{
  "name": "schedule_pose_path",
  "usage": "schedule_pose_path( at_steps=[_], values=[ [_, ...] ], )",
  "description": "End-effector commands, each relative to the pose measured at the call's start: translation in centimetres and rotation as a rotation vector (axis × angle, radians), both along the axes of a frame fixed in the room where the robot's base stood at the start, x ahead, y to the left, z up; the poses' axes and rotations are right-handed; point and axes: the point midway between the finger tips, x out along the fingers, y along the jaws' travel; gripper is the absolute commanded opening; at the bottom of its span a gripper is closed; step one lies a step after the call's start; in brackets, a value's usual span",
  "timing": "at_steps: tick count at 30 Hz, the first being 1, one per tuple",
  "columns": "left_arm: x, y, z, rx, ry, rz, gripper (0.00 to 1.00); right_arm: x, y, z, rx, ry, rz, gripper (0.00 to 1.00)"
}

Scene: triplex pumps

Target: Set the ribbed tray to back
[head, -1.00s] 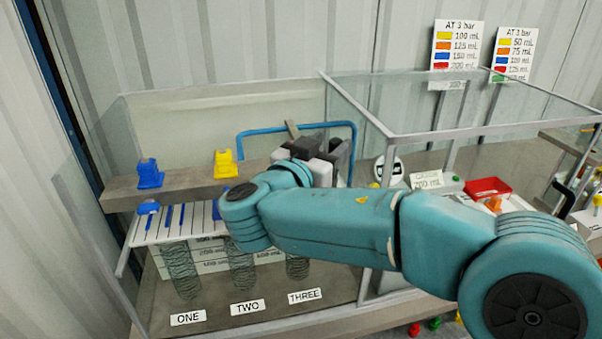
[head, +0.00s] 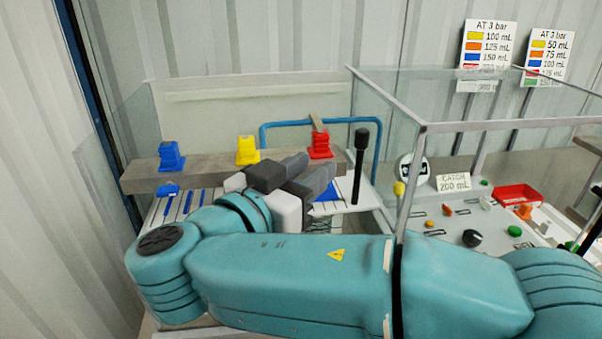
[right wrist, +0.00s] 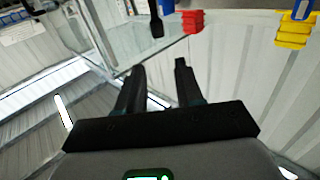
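The white slatted tray with blue strips (head: 160,212), which I take for the ribbed tray, lies below a grey beam at the left in the head view. My right arm hides much of it. My right gripper (head: 318,172) is over the tray's right part, its fingers pointing right and away. In the right wrist view the two fingers (right wrist: 160,68) stand apart with nothing between them. A black-knobbed lever (head: 360,150) stands upright to the right of the fingertips. It also shows beyond the fingers in the right wrist view (right wrist: 155,20). My left gripper is out of view.
Blue (head: 170,156), yellow (head: 248,150) and red (head: 320,144) stepped pieces stand on the beam (head: 205,175). A blue tube frame (head: 377,140) rises behind. A clear-walled case (head: 425,127) and a control panel with a red bin (head: 518,194) are at the right.

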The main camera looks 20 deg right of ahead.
Motion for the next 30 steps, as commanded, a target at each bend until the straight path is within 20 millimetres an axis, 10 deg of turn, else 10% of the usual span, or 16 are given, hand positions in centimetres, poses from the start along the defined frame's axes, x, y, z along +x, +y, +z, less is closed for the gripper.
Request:
schedule_pose_path(
  at_steps=[3, 13, 30],
  values=[
    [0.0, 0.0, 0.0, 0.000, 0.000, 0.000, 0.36, 0.0, 0.0, 0.0, 0.000, 0.000, 0.000, 0.00],
    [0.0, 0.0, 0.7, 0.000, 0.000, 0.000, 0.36, 0.8, 3.9, -1.4, -0.295, 0.458, 0.160, 0.00],
    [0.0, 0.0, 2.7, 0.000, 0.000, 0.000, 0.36, -1.1, 18.3, -9.4, -2.050, 1.764, 0.540, 0.00]
  ],
)
